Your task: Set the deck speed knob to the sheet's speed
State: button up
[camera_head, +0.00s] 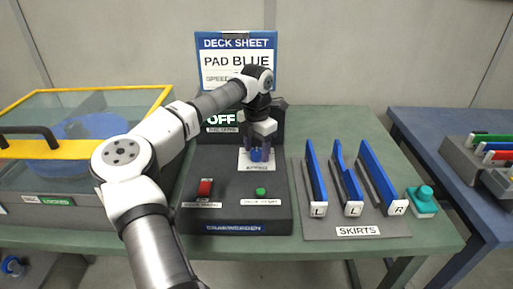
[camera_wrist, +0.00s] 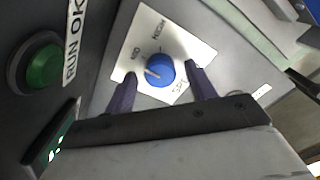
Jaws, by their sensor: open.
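The deck speed knob (camera_wrist: 160,70) is round and blue on a white label plate (camera_wrist: 186,48). In the head view the knob (camera_head: 260,156) shows below my gripper (camera_head: 261,146). The deck sheet (camera_head: 236,46) stands behind and reads "PAD BLUE"; its speed line is mostly hidden by my arm.
The dark console has a red switch (camera_head: 205,187), a green button (camera_head: 260,191) and an "OFF" display (camera_head: 221,119). A green "RUN OK" lamp (camera_wrist: 42,63) is near the wrist. Blue skirts (camera_head: 315,172) stand right; a yellow-framed glass cover (camera_head: 60,105) is left.

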aim_at(257, 151)
notch_tip(257, 151, up, 14)
jog(key=b, duration=0.1)
dwell(0.5)
